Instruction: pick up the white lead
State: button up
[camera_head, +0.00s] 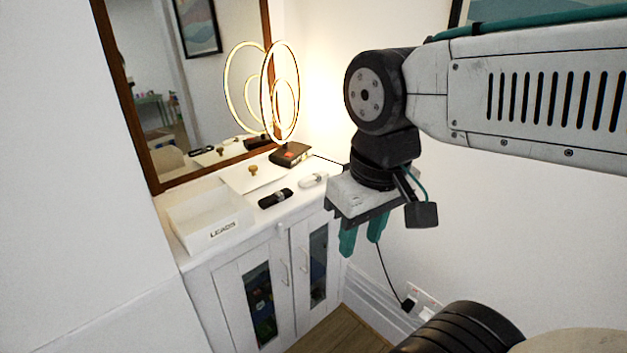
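The white lead (313,180) is a small bundled white coil lying on top of the white cabinet, toward its right end. It sits just right of a black bundled lead (275,198). My gripper (361,243) points down, to the right of the cabinet and in front of it in the picture. Its two teal fingers are apart, with a gap between them and nothing held. It is not touching the white lead. An open white box (222,232) labelled "LEADS" stands at the left of the cabinet top.
A flat white lid with a wooden knob (253,171) lies behind the black lead. A ring lamp on a dark base (290,154) stands at the back, before a wood-framed mirror (215,70). A dark cord runs down to a wall socket (417,297).

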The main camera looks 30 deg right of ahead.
aim_at(315, 178)
jog(key=z, duration=0.05)
jog(key=i, duration=1.2)
jog(key=z, duration=0.35)
